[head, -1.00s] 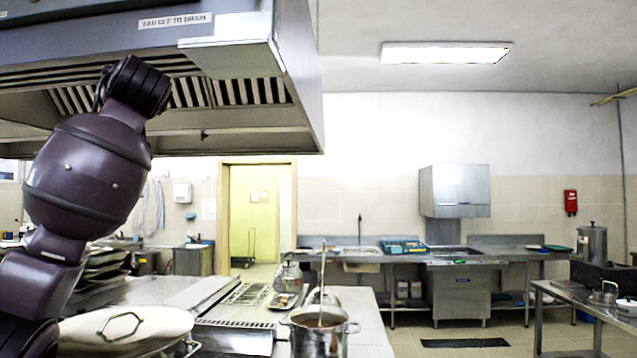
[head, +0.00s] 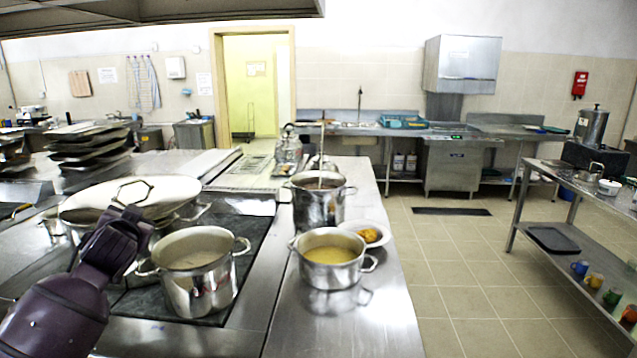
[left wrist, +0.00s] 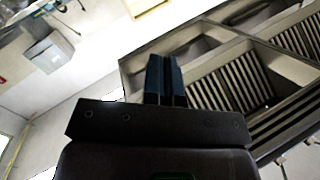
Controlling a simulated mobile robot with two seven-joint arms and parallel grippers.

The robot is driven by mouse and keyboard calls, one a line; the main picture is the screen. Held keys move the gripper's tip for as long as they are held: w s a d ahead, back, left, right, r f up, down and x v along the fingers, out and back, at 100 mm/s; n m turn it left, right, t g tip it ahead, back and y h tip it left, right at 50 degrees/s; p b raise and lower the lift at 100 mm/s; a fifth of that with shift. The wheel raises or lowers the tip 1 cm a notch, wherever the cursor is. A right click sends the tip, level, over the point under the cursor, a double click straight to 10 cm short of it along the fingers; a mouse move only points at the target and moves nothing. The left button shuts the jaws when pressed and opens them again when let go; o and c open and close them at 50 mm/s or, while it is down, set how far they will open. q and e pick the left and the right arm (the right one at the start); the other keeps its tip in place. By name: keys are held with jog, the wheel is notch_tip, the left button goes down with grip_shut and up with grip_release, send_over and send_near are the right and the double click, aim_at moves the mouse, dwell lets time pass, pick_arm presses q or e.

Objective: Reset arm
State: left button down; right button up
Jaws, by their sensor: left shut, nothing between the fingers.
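My left gripper (left wrist: 166,78) shows in the left wrist view. Its two dark fingers are side by side and shut, with nothing between them. The slatted underside of the extractor hood (left wrist: 225,85) lies behind and to the right of the fingers in that view. In the head view my purple left arm comes in at the lower left, in front of the stove, and its gripper cannot be made out there. My right arm and gripper are in neither view.
A steel pot (head: 198,285) stands on the stove beside a large lidded pan (head: 130,195). A stockpot (head: 318,207), a smaller pot of yellow soup (head: 330,272) and a plate of food (head: 384,235) stand on the counter. The tiled floor (head: 480,290) is open at right.

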pick_arm(q)
jog(key=s+a+f+m+g+h, duration=0.1)
jog(key=s+f, duration=0.6)
jog(key=f, duration=0.4)
jog(key=s+f+m+g+h, duration=0.1)
jog(key=s+f+h, duration=0.1)
jog(key=s+f, duration=0.8)
jog(key=s+f+m+g+h, duration=0.1)
jog(key=s+f+g, duration=0.1)
jog(key=s+f, duration=0.75)
jog(key=s+f+g+h, duration=0.1)
jog(key=s+f, duration=0.5)
jog(key=s, duration=0.6)
jog(key=d+f+n, duration=0.1)
jog(key=d+n, duration=0.3)
jog(key=d, duration=0.9)
jog(key=shift+w+f+n+t, duration=0.25)
jog(key=shift+w+n+t, duration=0.05)
jog(key=shift+n+t, duration=0.1)
